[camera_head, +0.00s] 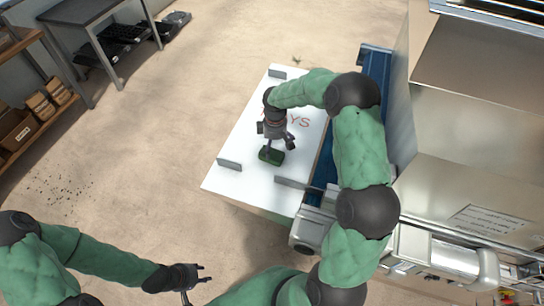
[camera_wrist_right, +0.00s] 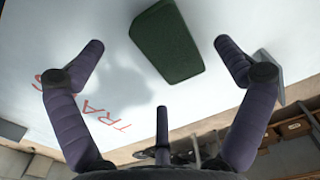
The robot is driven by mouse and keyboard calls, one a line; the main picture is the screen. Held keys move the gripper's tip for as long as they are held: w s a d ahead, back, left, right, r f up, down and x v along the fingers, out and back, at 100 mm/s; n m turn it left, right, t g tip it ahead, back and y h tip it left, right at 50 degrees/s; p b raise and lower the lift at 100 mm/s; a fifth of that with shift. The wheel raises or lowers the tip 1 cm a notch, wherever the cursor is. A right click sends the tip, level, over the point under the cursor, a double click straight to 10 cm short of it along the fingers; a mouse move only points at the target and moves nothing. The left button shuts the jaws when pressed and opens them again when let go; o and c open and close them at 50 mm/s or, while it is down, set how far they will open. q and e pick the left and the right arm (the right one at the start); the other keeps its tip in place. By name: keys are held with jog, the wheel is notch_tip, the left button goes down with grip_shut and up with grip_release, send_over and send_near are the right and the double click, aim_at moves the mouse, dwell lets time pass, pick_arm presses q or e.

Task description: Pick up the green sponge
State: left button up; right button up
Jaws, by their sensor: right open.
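The green sponge (camera_head: 271,156) is a dark green block lying on the white tabletop (camera_head: 230,150) near its front edge. It also shows in the right wrist view (camera_wrist_right: 166,40), at the top middle. My right gripper (camera_head: 278,146) is just above and beside the sponge.
The white top bears red "TRAYS" lettering (camera_wrist_right: 110,105), partly hidden by my arm in the head view. Small grey upright plates (camera_head: 229,165) stand at its edges. A blue conveyor-like frame (camera_head: 375,65) and metal machine (camera_head: 470,90) stand to the right. Open floor lies left.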

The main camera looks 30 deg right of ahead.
aim_at(274, 152)
jog(key=f+b, duration=0.1)
jog(key=f, duration=0.4)
jog(key=shift+w, duration=0.2)
jog(key=c, duration=0.7)
